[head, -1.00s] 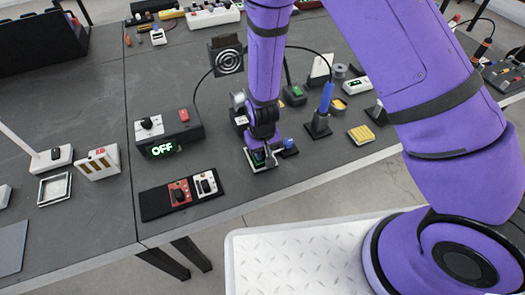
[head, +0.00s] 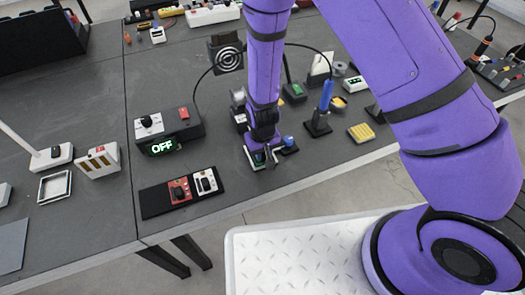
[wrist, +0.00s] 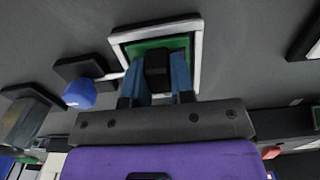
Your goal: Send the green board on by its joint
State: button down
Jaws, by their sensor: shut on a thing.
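The green board (wrist: 175,44) lies inside a square white frame (wrist: 196,62) in the wrist view. In the head view the board (head: 257,158) is mostly hidden under my gripper, near the table's front edge. A black block (wrist: 157,62) stands on the board. My gripper (wrist: 156,72) points at it, with one blue finger on each side, shut on the block. My gripper also shows in the head view (head: 266,150), low over the frame. Whether the block is the board's joint, I cannot tell.
A blue knob on a black base (head: 289,142) stands close to the right of the frame; it also shows in the wrist view (wrist: 80,93). A red and white switch panel (head: 180,192) and a box reading OFF (head: 165,133) stand to the left.

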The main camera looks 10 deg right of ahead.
jog(key=c, duration=0.9)
grip_release()
jog(key=shift+r, duration=0.1)
notch_tip(320, 180, up, 11)
jog(key=shift+f, duration=0.2)
